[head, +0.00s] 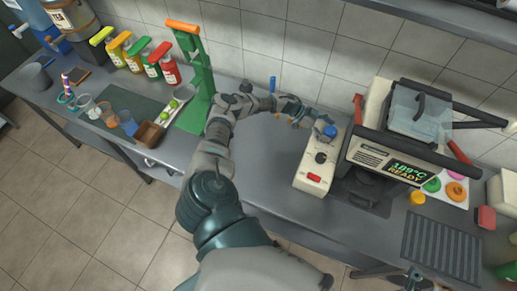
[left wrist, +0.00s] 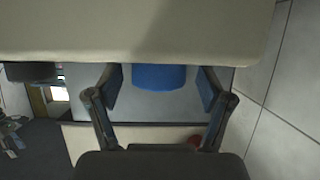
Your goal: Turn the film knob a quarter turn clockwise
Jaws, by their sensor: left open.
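A blue knob (head: 329,131) stands at the far end of a cream control box (head: 312,181) on the counter. A black knob (head: 320,158) and a red button (head: 314,178) sit nearer on the same box. I see no label that says which is the film knob. My left gripper (head: 314,122) is open at the blue knob, reaching in from the left. In the left wrist view, the blue knob (left wrist: 158,77) lies between the two spread fingers (left wrist: 160,92), with gaps visible on both sides.
A sealing machine (head: 375,160) with a "189°C READY" display stands close right of the box. A green lever stand (head: 196,85), bottles, cups and a wooden box (head: 149,134) are on the left. A dark ribbed mat (head: 441,247) lies at right. Counter left of the box is clear.

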